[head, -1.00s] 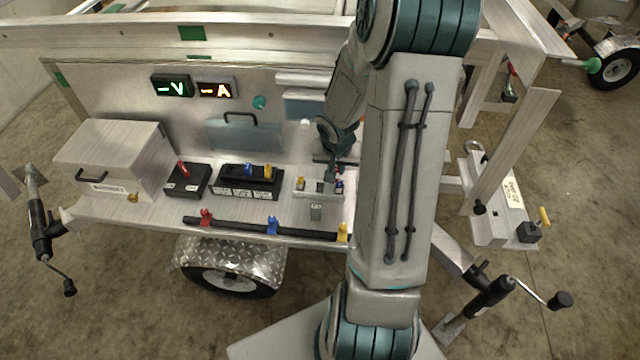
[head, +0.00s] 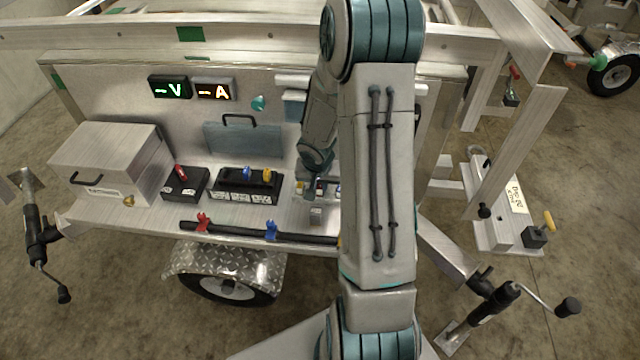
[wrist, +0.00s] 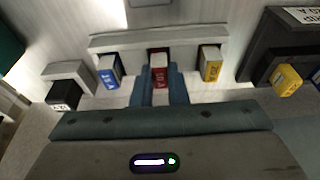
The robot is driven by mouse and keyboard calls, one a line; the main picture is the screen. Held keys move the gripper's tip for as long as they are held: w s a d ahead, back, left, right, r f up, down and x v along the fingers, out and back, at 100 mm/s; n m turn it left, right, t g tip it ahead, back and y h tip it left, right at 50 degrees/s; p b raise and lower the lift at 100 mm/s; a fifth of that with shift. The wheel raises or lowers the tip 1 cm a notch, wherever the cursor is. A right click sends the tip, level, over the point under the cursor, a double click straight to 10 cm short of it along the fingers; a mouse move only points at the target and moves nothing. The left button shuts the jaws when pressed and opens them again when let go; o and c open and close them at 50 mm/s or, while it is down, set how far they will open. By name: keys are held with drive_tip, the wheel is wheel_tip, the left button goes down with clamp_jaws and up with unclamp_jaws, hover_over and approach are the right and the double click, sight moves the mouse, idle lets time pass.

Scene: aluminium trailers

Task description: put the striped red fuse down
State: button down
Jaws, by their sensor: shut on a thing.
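The striped red fuse (wrist: 159,72) is red with a white label end. It is between the two fingers of my gripper (wrist: 161,92), which is shut on it. It is at the middle of the pale fuse block (wrist: 130,42), between a blue fuse (wrist: 108,76) and a yellow fuse (wrist: 210,68). I cannot tell whether it is fully seated. In the head view, my gripper (head: 319,179) is low over the block at the right of the bench, and the red fuse (head: 319,187) shows only as a small patch. My arm hides part of the area to its right.
A black box (head: 247,187) with blue and yellow clamps stands left of the block, with a smaller black box (head: 184,186) beyond it. A dark bar (head: 240,231) with coloured clips runs along the front edge. A metal case (head: 110,155) stands far left.

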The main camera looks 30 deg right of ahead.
drive_tip(key=shift+f, duration=0.2)
drive_tip(key=c, duration=1.4)
unclamp_jaws()
drive_tip(key=shift+c, duration=0.2)
drive_tip(key=shift+r, duration=0.15)
drive_tip(key=s+a+r+n+h+p, duration=0.1)
drive_tip(key=s+a+r+p, duration=0.3)
drive_tip(key=r, duration=0.7)
drive_tip(key=s+a+r+n, duration=0.25)
drive_tip(key=s+r, duration=0.25)
drive_tip(key=r, duration=0.6)
drive_tip(key=s+a+r+n+y, duration=0.2)
drive_tip(key=s+a+r, duration=0.3)
drive_tip(key=s, duration=0.5)
drive_tip(key=shift+a+r+n+y, duration=0.3)
drive_tip(key=shift+a+n, duration=0.25)
drive_tip(key=shift+a, duration=0.6)
drive_tip(key=shift+w, duration=0.1)
